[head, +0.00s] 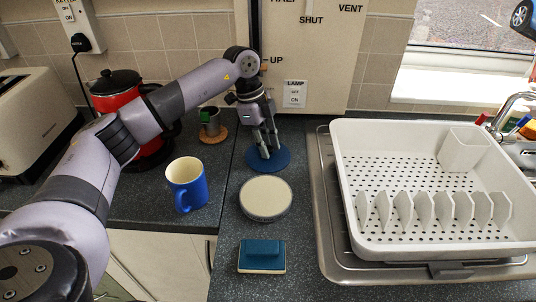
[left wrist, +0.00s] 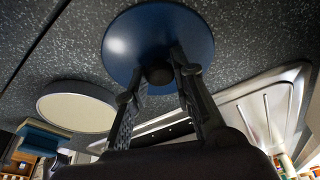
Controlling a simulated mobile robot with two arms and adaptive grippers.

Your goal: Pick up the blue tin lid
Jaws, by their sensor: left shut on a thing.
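The blue tin lid (head: 281,160) is a round blue disc at the back of the counter, beyond a round cream-topped tin. In the left wrist view the lid (left wrist: 194,34) shows a dark knob (left wrist: 158,75) at its middle. My left gripper (head: 266,153) reaches down over the lid from above. Its fingers (left wrist: 160,74) are shut on the knob. I cannot tell whether the lid is touching the counter. The cream-topped round tin (head: 266,198) stands just in front of the lid, and it also shows in the left wrist view (left wrist: 76,108). My right gripper is out of view.
A white dish rack (head: 405,232) on the steel sink stands to the right. A blue mug (head: 187,184), a red kettle (head: 117,97) and a small cup on a coaster (head: 213,125) stand to the left.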

